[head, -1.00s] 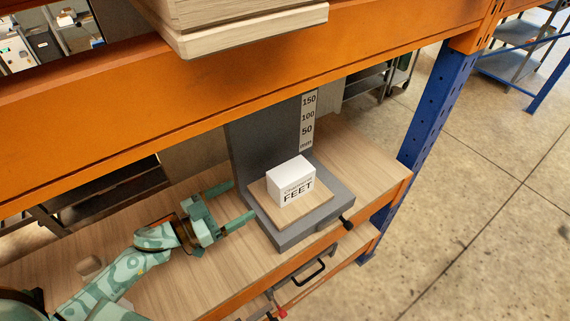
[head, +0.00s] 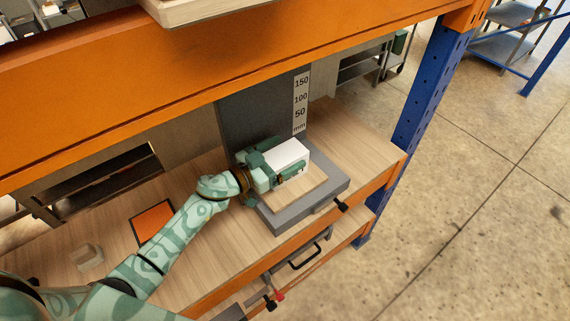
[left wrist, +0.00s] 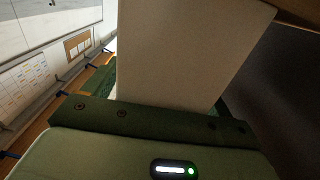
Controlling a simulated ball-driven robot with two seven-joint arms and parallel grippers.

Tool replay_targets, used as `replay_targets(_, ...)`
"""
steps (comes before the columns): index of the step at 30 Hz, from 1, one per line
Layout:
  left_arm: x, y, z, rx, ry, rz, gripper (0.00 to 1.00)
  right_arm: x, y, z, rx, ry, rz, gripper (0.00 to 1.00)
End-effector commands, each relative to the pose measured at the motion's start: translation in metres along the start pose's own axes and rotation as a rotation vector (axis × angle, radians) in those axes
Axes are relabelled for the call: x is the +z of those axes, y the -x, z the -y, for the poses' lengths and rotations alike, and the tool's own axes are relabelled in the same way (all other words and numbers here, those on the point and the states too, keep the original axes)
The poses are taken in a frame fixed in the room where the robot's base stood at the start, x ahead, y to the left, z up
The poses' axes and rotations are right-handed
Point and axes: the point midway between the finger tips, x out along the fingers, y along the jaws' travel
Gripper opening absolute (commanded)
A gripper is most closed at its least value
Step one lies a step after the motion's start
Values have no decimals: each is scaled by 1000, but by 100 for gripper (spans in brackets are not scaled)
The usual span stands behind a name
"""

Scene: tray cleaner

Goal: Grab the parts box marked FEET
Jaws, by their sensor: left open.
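The white parts box (head: 291,153) sits on the wooden plate of the grey measuring stand. Its FEET label, readable a second ago, is now hidden behind my gripper. My left gripper (head: 284,163) is at the box with its jaws open, one finger along the far side and one along the near side. In the left wrist view the box (left wrist: 190,50) fills the middle, just beyond the dark green gripper (left wrist: 160,120). I cannot tell whether the fingers touch it. My right gripper is not in view.
The grey stand (head: 290,218) has an upright back with a millimetre scale (head: 300,100) and a black knob (head: 341,204) at the front. An orange beam (head: 200,95) crosses above the wooden bench (head: 355,150). A blue post (head: 428,95) stands at the right. An orange-topped panel (head: 152,223) lies left.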

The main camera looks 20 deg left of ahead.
Motion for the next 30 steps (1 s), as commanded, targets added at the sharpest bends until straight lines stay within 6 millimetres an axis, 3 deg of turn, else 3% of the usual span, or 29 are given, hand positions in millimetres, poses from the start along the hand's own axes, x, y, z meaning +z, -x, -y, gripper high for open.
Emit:
replay_targets(7, 0, -3, 0, 0, 0, 1, 85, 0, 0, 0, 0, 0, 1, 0)
replay_targets(8, 0, -3, 0, 0, 0, 1, 79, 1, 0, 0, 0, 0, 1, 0)
replay_targets(13, 0, -3, 0, 0, -1, 1, 32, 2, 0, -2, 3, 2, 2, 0)
replay_targets(14, 0, -3, 0, 0, -1, 1, 27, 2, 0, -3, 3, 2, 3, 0)
replay_targets(23, -3, -3, 0, 0, -1, -1, 27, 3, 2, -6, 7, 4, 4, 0)
replay_targets(30, -37, -3, 0, 3, -5, -3, 27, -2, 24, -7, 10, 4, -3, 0)
